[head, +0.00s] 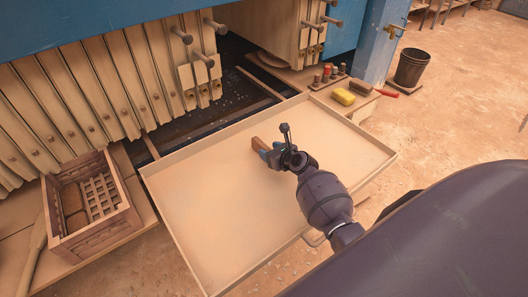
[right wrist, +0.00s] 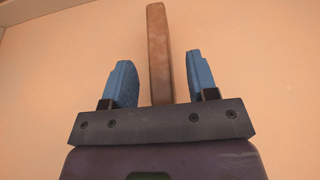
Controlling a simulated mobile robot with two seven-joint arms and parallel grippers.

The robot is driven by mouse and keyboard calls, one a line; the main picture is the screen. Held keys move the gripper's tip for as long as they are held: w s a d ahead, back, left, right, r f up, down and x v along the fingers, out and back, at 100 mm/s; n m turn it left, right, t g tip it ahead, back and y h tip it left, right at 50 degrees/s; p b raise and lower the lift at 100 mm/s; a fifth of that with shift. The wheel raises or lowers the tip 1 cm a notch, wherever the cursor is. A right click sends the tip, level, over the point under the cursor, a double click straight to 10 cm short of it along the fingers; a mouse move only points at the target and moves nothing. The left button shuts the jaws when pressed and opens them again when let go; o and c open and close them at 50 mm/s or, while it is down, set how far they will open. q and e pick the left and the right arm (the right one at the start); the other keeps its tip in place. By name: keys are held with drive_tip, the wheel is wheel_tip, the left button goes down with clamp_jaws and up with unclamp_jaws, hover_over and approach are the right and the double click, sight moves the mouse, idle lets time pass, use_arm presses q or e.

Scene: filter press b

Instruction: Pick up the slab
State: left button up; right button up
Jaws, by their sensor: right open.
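The slab (right wrist: 158,50) is a narrow brown block lying on the pale tray (head: 205,215). In the head view the slab (head: 258,144) shows near the tray's middle, partly hidden by my right gripper (head: 268,155). In the right wrist view my right gripper (right wrist: 162,80) is open. Its two blue fingers stand on either side of the slab's near end, with a gap on each side. The slab's far end reaches beyond the fingertips. I cannot tell how high the fingers are above the tray. My left gripper is not in view.
A wooden crate (head: 62,234) with compartments stands left of the tray. The filter press plates (head: 100,85) rise behind it. Yellow sponges (head: 344,97), a red-handled tool (head: 386,93) and small bottles (head: 326,73) sit at the back right. A dark bucket (head: 411,68) stands on the floor.

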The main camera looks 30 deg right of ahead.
clamp_jaws()
